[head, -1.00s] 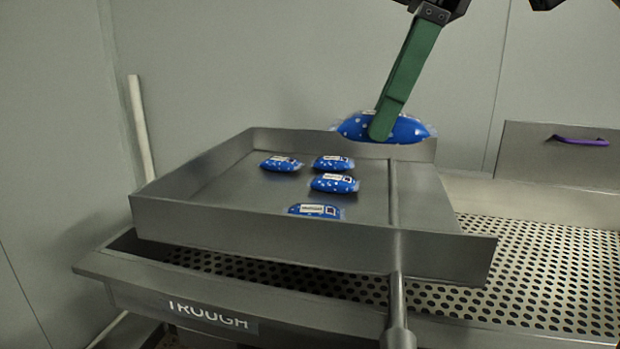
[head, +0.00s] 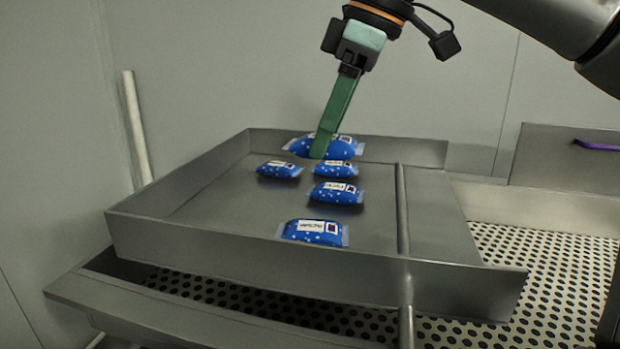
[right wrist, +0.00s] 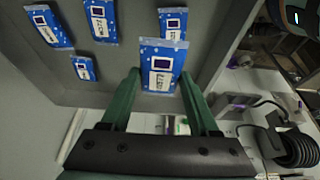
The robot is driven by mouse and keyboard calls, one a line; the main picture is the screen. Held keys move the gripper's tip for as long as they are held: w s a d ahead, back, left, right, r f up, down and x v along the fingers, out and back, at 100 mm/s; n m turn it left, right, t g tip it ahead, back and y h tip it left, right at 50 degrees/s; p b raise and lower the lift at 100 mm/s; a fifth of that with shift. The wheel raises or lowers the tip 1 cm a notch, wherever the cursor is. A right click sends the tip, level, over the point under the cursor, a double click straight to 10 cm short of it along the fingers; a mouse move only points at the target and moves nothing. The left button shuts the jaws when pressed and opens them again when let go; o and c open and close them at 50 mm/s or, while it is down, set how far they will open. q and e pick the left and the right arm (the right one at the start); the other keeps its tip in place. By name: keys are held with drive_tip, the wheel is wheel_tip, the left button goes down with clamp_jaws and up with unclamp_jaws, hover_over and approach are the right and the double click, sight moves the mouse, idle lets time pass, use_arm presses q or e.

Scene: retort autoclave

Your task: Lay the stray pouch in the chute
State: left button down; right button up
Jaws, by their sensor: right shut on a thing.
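A blue pouch with a white label (head: 342,147) is at the back end of the walled metal tray (head: 200,243), which looks like the chute. My right gripper (head: 320,154) comes down from above with its green fingers on either side of this pouch, shut on it. The right wrist view shows the same pouch (right wrist: 163,66) between the fingers (right wrist: 159,82). I cannot tell whether it touches the tray floor. Several similar pouches lie flat in the tray, the nearest of them (head: 313,232) by the front wall. My left gripper is not in view.
A metal rod (head: 403,215) runs along the right part of the tray. A perforated metal surface (head: 555,270) lies to the right and below. A panel with a purple handle (head: 597,145) stands at the right. A pale pole (head: 136,130) leans at the left wall.

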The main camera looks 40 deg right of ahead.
drive_tip(key=w+f, duration=0.1)
drive_tip(key=f, duration=0.1)
drive_tip(key=w+f, duration=0.1)
drive_tip(key=f, duration=0.2)
drive_tip(key=w+f, duration=0.2)
drive_tip(key=shift+w+d+f, duration=0.1)
drive_tip(key=shift+d+f, duration=0.05)
drive_tip(key=shift+f, duration=0.55)
drive_tip(key=shift+f, duration=0.6)
drive_tip(key=o, duration=1.4)
drive_tip(key=shift+c, duration=0.2)
